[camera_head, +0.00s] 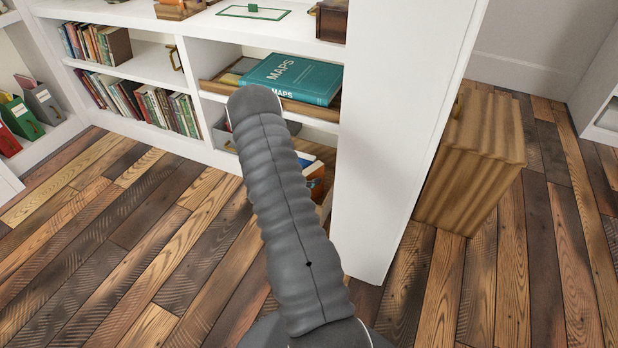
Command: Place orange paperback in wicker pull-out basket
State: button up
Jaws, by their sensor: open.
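My gripper is not visible; my grey ribbed arm reaches up the middle of the view and covers part of the bookcase. On the low shelf right of my arm is an orange item (314,184), perhaps the orange paperback, beside dark and pale books. My arm hides part of it. I cannot clearly make out a wicker pull-out basket. A shallow brown wooden tray (212,86) juts from the middle shelf under a teal MAPS book (291,78). A grey bin edge (222,134) shows below it, mostly hidden.
The white bookcase (378,150) ends in a tall side panel. A tan ridged box (472,160) stands on the floor to the right. Green, red and grey files (20,115) are at far left. The plank floor (130,220) is clear.

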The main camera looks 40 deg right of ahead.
jog(key=shift+r, duration=0.25)
jog(key=v, duration=1.2)
jog(key=w+a+r+n+t+y, duration=0.2)
jog(key=w+a+r+t+y, duration=0.15)
jog(key=w+a+r, duration=0.35)
jog(key=w+a+r+n+t+y, duration=0.2)
jog(key=w+a+r+t, duration=0.15)
jog(key=r, duration=0.45)
jog(key=s+a+r+n+t+y, duration=0.25)
jog(key=a+r+n+y, duration=0.25)
jog(key=a+r, duration=0.6)
jog(key=s+a+r+n+y, duration=0.45)
jog(key=s+a+r, duration=0.4)
jog(key=s, duration=0.35)
jog(key=s+n+g+h, duration=0.1)
jog(key=s+n+g, duration=0.3)
jog(key=s, duration=1.5)
jog(key=shift+s+h+p, duration=0.3)
jog(key=shift+s, duration=0.05)
